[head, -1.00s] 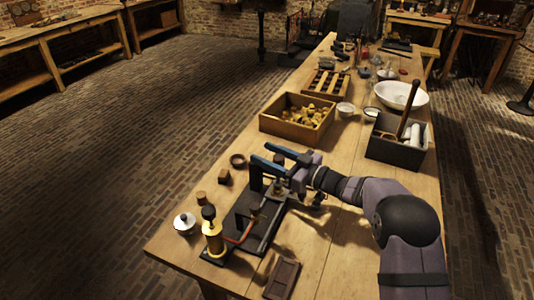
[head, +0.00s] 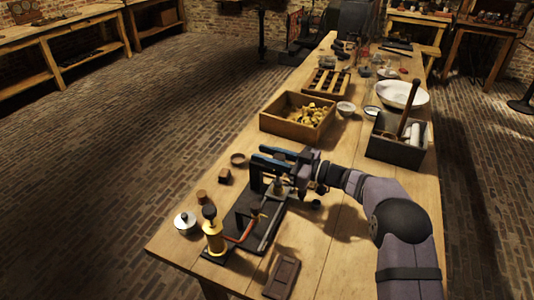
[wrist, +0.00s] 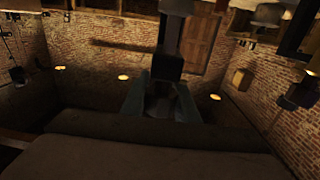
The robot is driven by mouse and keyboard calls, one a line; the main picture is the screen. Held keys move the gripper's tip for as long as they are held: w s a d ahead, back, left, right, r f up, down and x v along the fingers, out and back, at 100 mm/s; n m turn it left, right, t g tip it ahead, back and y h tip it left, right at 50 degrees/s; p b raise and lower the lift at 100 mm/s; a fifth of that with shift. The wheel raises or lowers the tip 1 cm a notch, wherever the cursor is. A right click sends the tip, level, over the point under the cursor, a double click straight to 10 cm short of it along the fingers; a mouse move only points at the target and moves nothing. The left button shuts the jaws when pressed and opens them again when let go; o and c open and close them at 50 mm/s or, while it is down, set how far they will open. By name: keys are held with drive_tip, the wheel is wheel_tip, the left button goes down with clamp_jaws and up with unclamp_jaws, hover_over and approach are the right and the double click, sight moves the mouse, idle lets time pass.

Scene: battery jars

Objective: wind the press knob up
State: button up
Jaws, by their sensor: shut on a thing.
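The press (head: 268,228) is a black metal fixture on a dark base at the near end of the bench. My gripper (head: 262,158) lies over the top of its upright frame, with its blue fingers pointing left. The fingers are shut on the press knob, which is mostly hidden between and under them. In the wrist view the finger shapes (wrist: 163,98) show dimly around a dark part below a dark post, too dark to make out clearly.
A brass cylinder (head: 214,240) with a black top and a copper-coloured arm stand by the press. A wooden box of brass parts (head: 283,124) is behind.

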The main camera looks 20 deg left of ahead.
drive_tip(key=shift+s+r+n+g+b, duration=0.1)
drive_tip(key=shift+s+n+g+b, duration=0.2)
drive_tip(key=shift+n+g, duration=0.55)
drive_tip(key=shift+s+n+g+b, duration=0.15)
drive_tip(key=shift+n+g+b, duration=0.3)
drive_tip(key=shift+g, duration=0.7)
drive_tip(key=o, duration=1.1)
drive_tip(key=shift+c, duration=0.2)
drive_tip(key=shift+d, duration=0.15)
drive_tip(key=w+d+b, duration=0.1)
drive_tip(key=d, duration=0.6)
drive_tip(key=shift+w, duration=0.2)
